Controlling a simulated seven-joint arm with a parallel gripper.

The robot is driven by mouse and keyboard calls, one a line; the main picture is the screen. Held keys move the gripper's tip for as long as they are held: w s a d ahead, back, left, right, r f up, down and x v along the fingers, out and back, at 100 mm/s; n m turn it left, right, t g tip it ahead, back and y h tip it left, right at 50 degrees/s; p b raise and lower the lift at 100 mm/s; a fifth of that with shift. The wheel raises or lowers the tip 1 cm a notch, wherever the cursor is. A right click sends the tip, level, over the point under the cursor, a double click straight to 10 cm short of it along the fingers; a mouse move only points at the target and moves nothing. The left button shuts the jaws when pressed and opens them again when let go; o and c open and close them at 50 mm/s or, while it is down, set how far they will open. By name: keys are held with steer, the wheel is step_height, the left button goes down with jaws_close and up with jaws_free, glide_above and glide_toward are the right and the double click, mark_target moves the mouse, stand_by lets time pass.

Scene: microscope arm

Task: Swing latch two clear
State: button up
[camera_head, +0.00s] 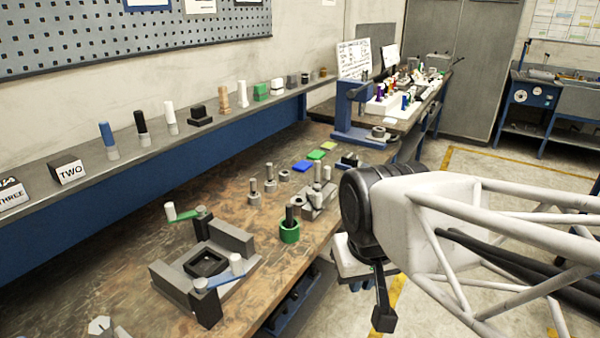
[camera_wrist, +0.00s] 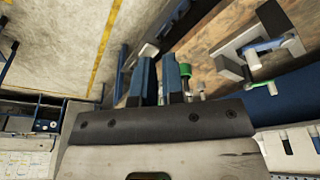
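A grey fixture (camera_head: 232,238) on the wooden bench holds a black square part (camera_head: 206,262) in its middle. One latch has a green arm (camera_head: 187,214) on a dark post with a white handle, pointing left, away from the part. The other has a blue arm (camera_head: 219,281) on a dark post with a pale knob, lying along the fixture's near right side. No number shows on either latch. The fixture also appears in the wrist view (camera_wrist: 228,50). My gripper (camera_wrist: 160,62) has two blue fingers apart with nothing between them, and is well clear of both latches.
A green cup with a black peg (camera_head: 289,232) and several grey pegs stand right of the fixture. A shelf behind carries blocks marked TWO (camera_head: 70,172) and THREE (camera_head: 12,195). A blue press (camera_head: 352,110) stands farther back. Open floor lies right of the bench.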

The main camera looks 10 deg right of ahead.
steer(key=shift+w+r, duration=0.2)
steer(key=shift+w, duration=0.15)
jaws_close()
steer(key=w+d+r+m+g+h, duration=0.1)
steer(key=w+r+m, duration=0.25)
steer(key=w, duration=0.85)
steer(key=w+d+r+m+g, duration=0.15)
steer(key=w+m, duration=0.25)
steer(key=w, duration=0.8)
steer(key=w+d+r+m+h, duration=0.1)
steer(key=w+r+m, duration=0.3)
steer(key=w, duration=0.9)
steer(key=w+d+f+m, duration=0.1)
steer(key=w+f+m, duration=0.3)
steer(key=w, duration=0.7)
steer(key=w+d+f+m+g+h, duration=0.1)
steer(key=w+f+m, duration=0.3)
steer(key=w, duration=0.8)
steer(key=w+d+f+m+g, duration=0.1)
steer(key=w+f+m, duration=0.4)
steer(key=w, duration=0.6)
steer(key=shift+w+d+f, duration=0.3)
steer(key=shift+w+f, duration=0.1)
steer(key=shift+f, duration=0.8)
steer(key=shift+f+g, duration=0.15)
steer(key=shift+g, duration=0.1)
